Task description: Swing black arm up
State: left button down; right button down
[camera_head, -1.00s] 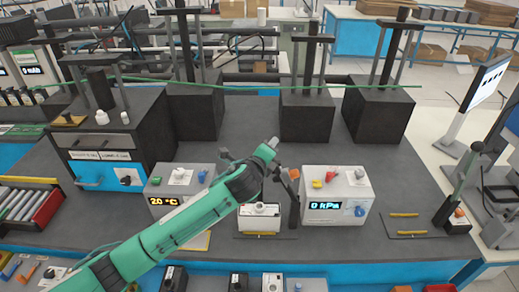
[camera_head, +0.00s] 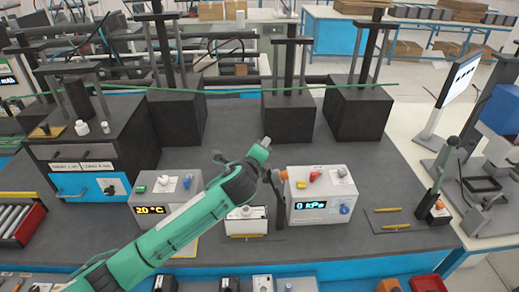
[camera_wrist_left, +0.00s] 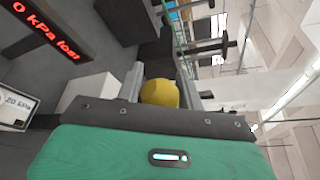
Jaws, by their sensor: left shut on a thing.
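The black arm (camera_head: 278,204) stands nearly upright beside a small white block (camera_head: 246,221), left of the grey box (camera_head: 320,196) that reads 0 kPa. A small orange piece (camera_head: 284,174) shows near its top. My left gripper (camera_head: 266,173) comes in on the green arm and is at the top of the black arm, its fingers partly hidden. In the left wrist view my gripper (camera_wrist_left: 160,85) is shut on a rounded yellow knob (camera_wrist_left: 160,94). I cannot tell how the knob joins the black arm. My right gripper is not in view.
A box reading 20 °C (camera_head: 165,197) stands to the left. A black lever stand (camera_head: 437,210) and yellow bars (camera_head: 398,226) are at the right. Dark blocks with posts (camera_head: 289,114) line the back. The bench between is clear. In the wrist view a dark panel (camera_wrist_left: 45,35) shows red text.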

pick_arm(q)
jog(key=c, duration=1)
grip_release()
jog(key=shift+s+d+f, duration=0.1)
jog(key=shift+d+f, duration=0.15)
jog(key=shift+d, duration=0.05)
jog(key=shift+c, duration=0.2)
jog(key=shift+o, duration=0.2)
jog(key=shift+d, duration=0.1)
jog(key=shift+r, duration=0.1)
jog(key=shift+s+a, duration=0.25)
jog(key=shift+a, duration=0.05)
jog(key=b+v, duration=0.4)
jog(key=v, duration=0.9)
jog(key=shift+d+b, duration=0.2)
jog(key=shift+b, duration=0.15)
jog(key=shift+s, duration=0.1)
